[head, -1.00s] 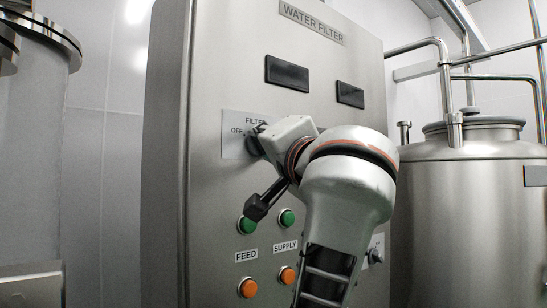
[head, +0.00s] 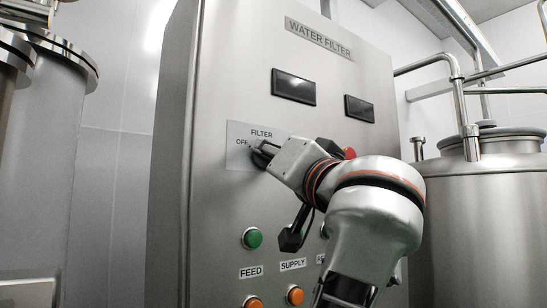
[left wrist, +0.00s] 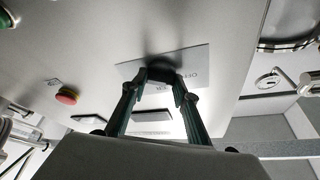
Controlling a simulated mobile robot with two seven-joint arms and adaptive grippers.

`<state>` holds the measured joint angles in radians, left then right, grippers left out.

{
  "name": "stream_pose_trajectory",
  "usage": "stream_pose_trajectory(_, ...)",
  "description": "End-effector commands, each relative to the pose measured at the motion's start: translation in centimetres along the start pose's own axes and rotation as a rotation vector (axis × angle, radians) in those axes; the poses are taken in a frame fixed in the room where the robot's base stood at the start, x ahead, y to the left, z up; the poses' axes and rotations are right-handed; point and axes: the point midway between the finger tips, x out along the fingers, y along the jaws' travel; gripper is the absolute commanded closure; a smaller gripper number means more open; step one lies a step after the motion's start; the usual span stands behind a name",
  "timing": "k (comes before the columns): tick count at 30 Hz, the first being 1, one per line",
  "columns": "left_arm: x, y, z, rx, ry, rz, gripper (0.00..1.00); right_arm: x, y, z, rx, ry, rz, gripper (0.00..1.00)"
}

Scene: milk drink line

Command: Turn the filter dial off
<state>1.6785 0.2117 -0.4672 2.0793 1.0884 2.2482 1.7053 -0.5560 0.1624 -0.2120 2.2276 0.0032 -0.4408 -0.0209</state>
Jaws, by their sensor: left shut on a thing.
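The filter dial is a dark knob on a light plate (head: 240,133) marked FILTER and OFF, on the steel water filter cabinet. In the head view my left gripper (head: 264,153) reaches the dial from the right and largely covers it. In the left wrist view the dial (left wrist: 160,72) sits between the two fingertips of my left gripper (left wrist: 162,84), which is shut on it. The plate (left wrist: 195,62) shows around it, with its lettering upside down. The dial's exact pointing direction is hidden. My right gripper is not in view.
Two dark displays (head: 293,87) are above the dial. A red button (head: 349,153) is right of my gripper. Green buttons (head: 252,238) and orange buttons (head: 295,295) are below. A steel tank (head: 480,220) with pipes stands at the right.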

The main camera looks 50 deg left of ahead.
Motion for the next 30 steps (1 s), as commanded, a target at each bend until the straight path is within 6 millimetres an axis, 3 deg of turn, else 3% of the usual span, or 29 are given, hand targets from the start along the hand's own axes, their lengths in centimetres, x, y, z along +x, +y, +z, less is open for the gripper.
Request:
stream_pose_trajectory(6, 0.2, -0.3, -0.1, -0.002, -0.002, -0.002, 0.93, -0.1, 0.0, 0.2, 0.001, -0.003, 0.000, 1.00)
stream_pose_trajectory(7, 0.2, -0.3, -0.1, -0.002, -0.002, -0.002, 0.66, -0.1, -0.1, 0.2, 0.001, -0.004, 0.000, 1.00)
stream_pose_trajectory(9, 0.2, -0.3, -0.1, -0.002, -0.002, -0.002, 0.55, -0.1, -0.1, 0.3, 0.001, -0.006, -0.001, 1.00)
stream_pose_trajectory(22, -0.7, 0.0, -0.1, 0.000, 0.001, 0.001, 0.55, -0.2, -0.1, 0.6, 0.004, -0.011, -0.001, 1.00)
stream_pose_trajectory(30, -5.6, 0.0, -0.1, -0.001, 0.002, 0.005, 0.55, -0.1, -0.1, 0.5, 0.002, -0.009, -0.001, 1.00)
